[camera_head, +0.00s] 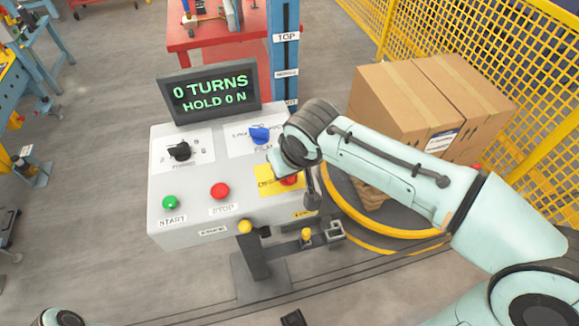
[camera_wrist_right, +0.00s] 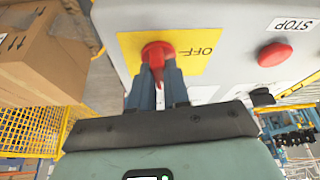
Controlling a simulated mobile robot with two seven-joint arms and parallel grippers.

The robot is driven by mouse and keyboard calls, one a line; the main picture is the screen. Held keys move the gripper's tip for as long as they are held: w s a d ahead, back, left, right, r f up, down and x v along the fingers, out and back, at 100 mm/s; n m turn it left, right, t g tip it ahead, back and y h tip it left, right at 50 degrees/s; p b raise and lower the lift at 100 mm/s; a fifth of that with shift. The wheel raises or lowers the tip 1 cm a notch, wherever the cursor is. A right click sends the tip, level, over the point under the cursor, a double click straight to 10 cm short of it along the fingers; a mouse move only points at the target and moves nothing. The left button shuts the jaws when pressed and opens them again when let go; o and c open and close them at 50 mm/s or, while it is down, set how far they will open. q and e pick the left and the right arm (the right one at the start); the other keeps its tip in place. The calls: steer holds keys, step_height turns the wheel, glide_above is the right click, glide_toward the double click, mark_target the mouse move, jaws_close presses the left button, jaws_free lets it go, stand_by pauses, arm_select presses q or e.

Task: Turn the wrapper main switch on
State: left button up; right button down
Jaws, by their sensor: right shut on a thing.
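The wrapper main switch is a red rotary knob (camera_wrist_right: 157,52) on a yellow plate (camera_wrist_right: 125,42) on the control box (camera_head: 165,222). In the right wrist view the word OFF shows upside down to the right of the knob, whose red grip points down toward my fingers. My right gripper (camera_wrist_right: 158,85) is shut on this grip, with one blue-grey finger on each side. In the head view my right wrist hides part of the yellow plate (camera_head: 266,180) and leaves only a bit of the red knob (camera_head: 289,181) visible. My left gripper is not in view.
The box also carries a green START button (camera_head: 170,202), a red STOP button (camera_head: 220,191), a black dial (camera_head: 180,151) and a blue selector (camera_head: 260,134). A display (camera_head: 210,92) reads "0 TURNS HOLD 0 N". Cartons (camera_head: 405,105) and a yellow fence (camera_head: 535,70) stand right.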

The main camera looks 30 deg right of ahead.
steer(key=shift+s+f+m+h, duration=0.1)
steer(key=shift+f+m+h, duration=0.2)
steer(key=shift+m, duration=0.8)
steer(key=c, duration=1.1)
jaws_free()
steer(key=shift+r, duration=0.1)
steer(key=shift+r, duration=0.1)
steer(key=shift+r, duration=0.3)
steer(key=p+v, duration=0.2)
steer(key=v, duration=1)
steer(key=shift+r, duration=0.35)
steer(key=shift+a+f, duration=0.1)
steer(key=shift+a, duration=0.05)
